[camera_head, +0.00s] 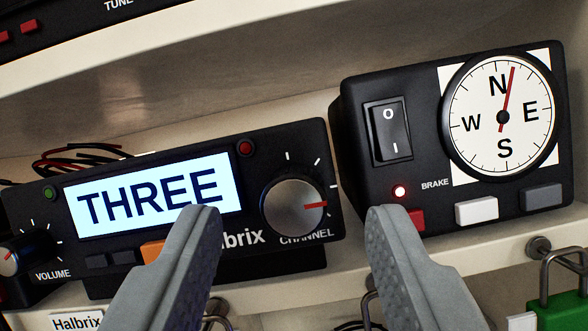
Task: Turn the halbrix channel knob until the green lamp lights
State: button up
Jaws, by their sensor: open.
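The black Halbrix radio (325,160) sits on a cream shelf, tilted in view. Its lit display (140,194) reads THREE. The grey channel knob (293,207) is on its right side, with a red pointer aimed right, among white tick marks. A green lamp (49,192) at the upper left of the radio looks dim. A red lamp (244,148) is right of the display and looks unlit. My gripper (290,215) is open, with one finger to the left and one to the right of the knob in view. The left finger covers part of the Halbrix name. Contact with the knob is not visible.
A black compass unit (425,140) with a rocker switch (389,130) and a lit brake lamp (400,191) stands close to the right. The volume knob (12,257) is far left. A green padlock (560,312) hangs below right. Loose wires (80,155) lie behind the radio.

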jog(key=shift+w+r, duration=0.25)
jog(key=shift+w, duration=0.35)
grip_shut()
jog(key=shift+m+h, duration=0.4)
jog(key=shift+m, duration=0.1)
jog(key=m+h, duration=0.1)
jog(key=m, duration=0.1)
jog(key=m+g+h, duration=0.1)
jog(key=m, duration=0.2)
jog(key=shift+a, duration=0.2)
jog(key=shift+a+r+m+g+h, duration=0.1)
jog(key=shift+m+g+h, duration=0.45)
jog(key=shift+m, duration=0.95)
jog(key=shift+m+g+h, duration=0.35)
jog(key=shift+m+h, duration=0.3)
jog(key=shift+m, duration=0.85)
